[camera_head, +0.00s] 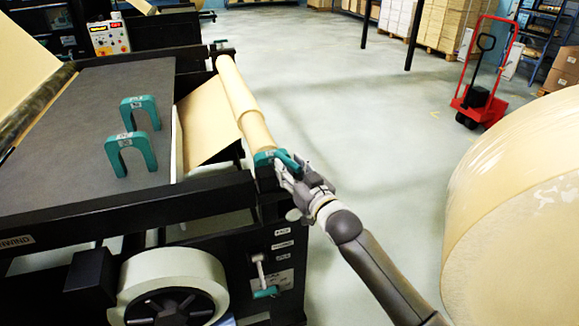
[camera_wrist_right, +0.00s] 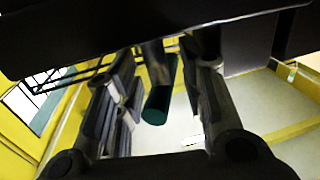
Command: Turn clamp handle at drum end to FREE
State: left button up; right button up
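The teal clamp handle (camera_head: 287,159) shows at the near end of the kraft-wrapped drum (camera_head: 245,105), on the machine's right side. My right gripper (camera_head: 282,174) is at this end, close against the handle and partly hiding it. In the right wrist view a teal bar with a round end (camera_wrist_right: 156,105) lies between the two spread fingers of the gripper (camera_wrist_right: 160,100), with gaps visible on both sides. No FREE mark is readable in the head view. My left gripper is not in view.
Two teal U-shaped pieces (camera_head: 131,155) stand on the dark machine table (camera_head: 70,110). A lower teal-ended lever (camera_head: 265,291) sits on the labelled side panel. A large kraft roll (camera_head: 520,200) stands at right. A red hand truck (camera_head: 482,90) stands farther back on open floor.

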jog(key=shift+w+a, duration=0.25)
jog(key=shift+w, duration=0.2)
grip_shut()
jog(key=shift+a+r+m+t+h, duration=0.1)
jog(key=shift+m+t+h, duration=0.2)
jog(key=shift+h, duration=0.1)
jog(key=shift+m+t+h, duration=0.3)
jog(key=shift+m+h, duration=0.3)
jog(key=shift+h, duration=0.3)
jog(key=c, duration=0.8)
grip_release()
jog(key=shift+m+h, duration=0.3)
jog(key=shift+h, duration=0.1)
